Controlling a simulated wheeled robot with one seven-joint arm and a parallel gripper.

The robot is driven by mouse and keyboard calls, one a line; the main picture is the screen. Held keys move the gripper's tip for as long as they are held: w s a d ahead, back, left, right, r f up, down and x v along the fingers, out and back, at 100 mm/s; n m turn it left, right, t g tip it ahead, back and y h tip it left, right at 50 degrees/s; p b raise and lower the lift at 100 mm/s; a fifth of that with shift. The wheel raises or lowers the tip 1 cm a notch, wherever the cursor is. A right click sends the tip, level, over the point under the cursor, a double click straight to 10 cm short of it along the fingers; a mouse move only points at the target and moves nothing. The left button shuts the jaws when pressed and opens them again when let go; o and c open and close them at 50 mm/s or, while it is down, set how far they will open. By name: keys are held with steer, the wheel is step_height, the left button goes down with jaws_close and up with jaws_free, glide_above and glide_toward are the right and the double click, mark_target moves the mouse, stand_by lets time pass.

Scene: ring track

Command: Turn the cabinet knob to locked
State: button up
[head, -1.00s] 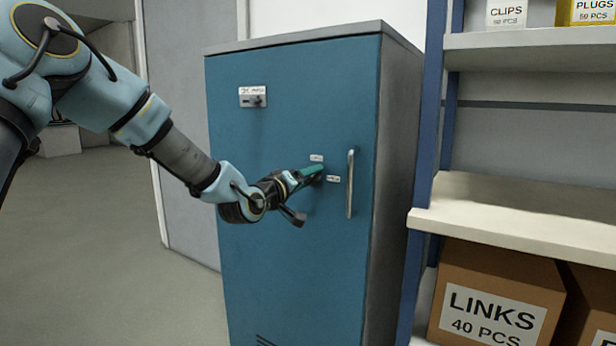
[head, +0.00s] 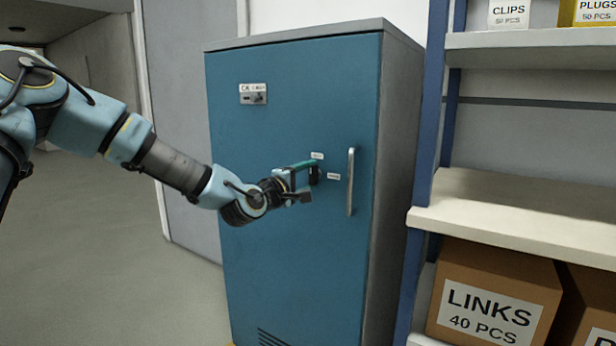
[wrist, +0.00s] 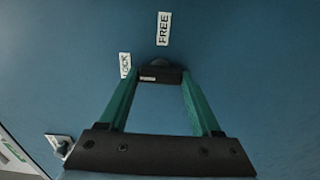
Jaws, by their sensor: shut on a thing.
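The blue cabinet (head: 285,260) stands ahead with its door shut. Its black knob (head: 315,175) is partly hidden by my gripper (head: 310,172) in the head view. In the wrist view, the green fingers of my gripper (wrist: 161,80) are shut on the knob (wrist: 160,75), one at each side. The knob's bar lies crosswise between the fingertips, with a small white mark towards its left end. The LOCK label (wrist: 125,65) is left of the knob and the FREE label (wrist: 163,28) above it. In the head view these are above and right of the knob.
An upright metal handle (head: 351,182) is close right of the knob. A small latch plate (head: 253,94) is at the door's upper left. A shelf rack (head: 520,205) with boxes stands right of the cabinet. The floor (head: 110,250) at left is clear.

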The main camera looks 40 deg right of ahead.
stand_by(0.5)
steer(key=o, duration=1.4)
steer(key=v, duration=1)
steer(key=shift+a+b, duration=0.35)
